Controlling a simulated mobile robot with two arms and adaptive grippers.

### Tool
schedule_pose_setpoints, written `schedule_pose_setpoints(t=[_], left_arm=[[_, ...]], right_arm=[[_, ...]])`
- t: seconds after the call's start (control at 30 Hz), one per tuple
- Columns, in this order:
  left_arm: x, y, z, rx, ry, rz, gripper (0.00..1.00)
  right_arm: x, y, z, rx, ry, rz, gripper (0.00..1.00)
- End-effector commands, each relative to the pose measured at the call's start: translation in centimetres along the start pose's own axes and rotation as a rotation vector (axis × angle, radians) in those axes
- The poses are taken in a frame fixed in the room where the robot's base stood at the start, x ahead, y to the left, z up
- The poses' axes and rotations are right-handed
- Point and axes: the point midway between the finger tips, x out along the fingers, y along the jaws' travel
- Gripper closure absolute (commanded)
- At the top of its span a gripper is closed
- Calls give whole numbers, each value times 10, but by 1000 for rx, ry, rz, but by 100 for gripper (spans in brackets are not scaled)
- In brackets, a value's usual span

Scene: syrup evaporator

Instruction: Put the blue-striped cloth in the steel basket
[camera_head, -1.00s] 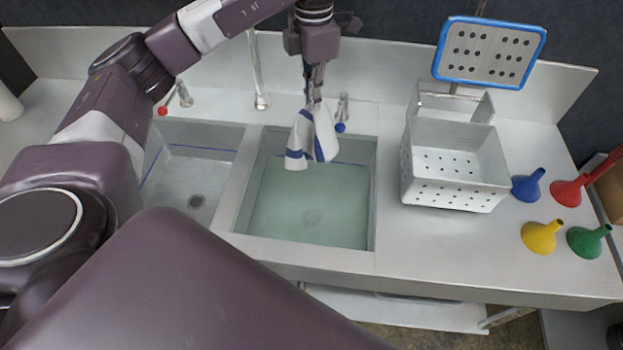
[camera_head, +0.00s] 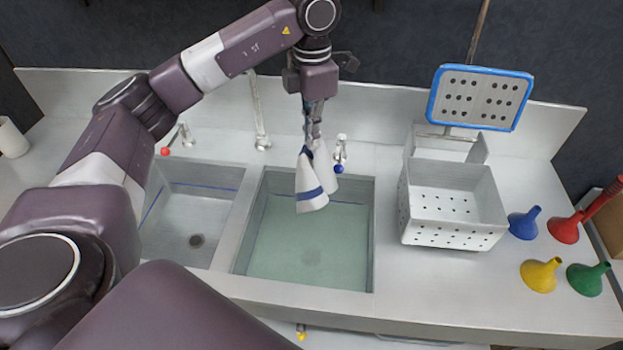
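The white cloth with blue stripes (camera_head: 310,185) hangs bunched from my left gripper (camera_head: 314,140), over the back part of the water-filled sink. The gripper points down and is shut on the cloth's top; the fingertips are partly hidden by the cloth. The steel basket (camera_head: 453,210) stands on the counter to the right of that sink. It is box-shaped with round holes, open at the top, and I see no cloth in it. The cloth and gripper are apart from the basket, to its left. My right gripper is not in view.
A blue-rimmed perforated panel (camera_head: 480,97) rises behind the basket. Blue (camera_head: 524,223), red (camera_head: 565,227), yellow (camera_head: 540,275) and green (camera_head: 587,278) funnels stand right of it. A blue-knobbed tap (camera_head: 340,155) is close behind the cloth. An empty-looking sink (camera_head: 195,210) lies left.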

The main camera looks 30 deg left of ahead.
Motion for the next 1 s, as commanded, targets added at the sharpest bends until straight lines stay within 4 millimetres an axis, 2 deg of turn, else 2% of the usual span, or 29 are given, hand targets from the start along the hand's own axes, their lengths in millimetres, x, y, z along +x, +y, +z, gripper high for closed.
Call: schedule_pose_setpoints(t=[0.03,0.63,0.73,1.0], left_arm=[[-15,0,0,0,-2,1,100],[-105,0,0,-1,-2,0,100],[-112,0,0,-1,-1,0,100],[-112,-2,1,-1,-1,0,100]], right_arm=[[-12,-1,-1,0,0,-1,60],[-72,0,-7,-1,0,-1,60],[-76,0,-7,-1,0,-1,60],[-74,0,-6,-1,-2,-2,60]])
